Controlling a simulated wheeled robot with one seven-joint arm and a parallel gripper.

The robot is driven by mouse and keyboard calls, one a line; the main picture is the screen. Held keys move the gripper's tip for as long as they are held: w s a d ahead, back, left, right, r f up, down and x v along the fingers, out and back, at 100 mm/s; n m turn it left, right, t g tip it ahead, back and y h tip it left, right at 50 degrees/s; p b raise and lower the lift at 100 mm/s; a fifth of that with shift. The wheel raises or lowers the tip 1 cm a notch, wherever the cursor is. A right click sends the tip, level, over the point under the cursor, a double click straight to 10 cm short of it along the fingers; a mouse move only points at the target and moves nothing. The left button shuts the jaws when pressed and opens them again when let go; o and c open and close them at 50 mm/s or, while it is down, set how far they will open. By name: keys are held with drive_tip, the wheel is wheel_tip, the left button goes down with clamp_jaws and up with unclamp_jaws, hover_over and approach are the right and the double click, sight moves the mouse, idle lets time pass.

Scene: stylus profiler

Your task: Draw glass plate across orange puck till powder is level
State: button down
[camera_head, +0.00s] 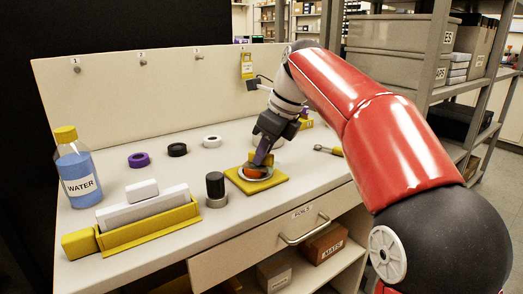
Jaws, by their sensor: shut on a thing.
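The orange puck (254,172) sits in a pale round holder on a yellow mat (272,187), near the front right of the white bench. My gripper (265,150) reaches down from the upper right, directly over the puck. I cannot tell whether the plate touches the puck. The powder surface is too small and too covered to make out.
Left of the mat stand a black-topped metal cylinder (215,189) and a yellow tray (150,227) with white blocks. A water bottle (77,170) is at far left. Purple (139,160), black (177,149) and white (212,141) rings lie behind. A handled tool (328,150) lies right.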

drive_tip(key=shift+a, duration=0.1)
drive_tip(key=shift+w+a+p, duration=0.3)
drive_tip(key=shift+a+p, duration=0.25)
drive_tip(key=shift+a, duration=0.05)
drive_tip(key=shift+w+a+p, duration=0.3)
drive_tip(key=shift+a+p, duration=0.2)
drive_tip(key=shift+a, duration=0.1)
drive_tip(key=shift+d, duration=0.2)
drive_tip(key=shift+s+d+b, duration=0.15)
drive_tip(key=shift+s+d, duration=0.15)
drive_tip(key=shift+d, duration=0.25)
drive_tip(key=shift+s+d+b, duration=0.15)
drive_tip(key=shift+s+d, duration=0.15)
drive_tip(key=shift+d, duration=0.25)
drive_tip(key=shift+a, duration=0.1)
drive_tip(key=shift+w+a+p, duration=0.3)
drive_tip(key=shift+a+p, duration=0.2)
drive_tip(key=shift+a, duration=0.1)
drive_tip(key=shift+w+a+p, duration=0.3)
drive_tip(key=shift+a+p, duration=0.15)
drive_tip(key=shift+a, duration=0.1)
drive_tip(key=shift+d, duration=0.15)
drive_tip(key=shift+s+d, duration=0.3)
drive_tip(key=shift+d, duration=0.2)
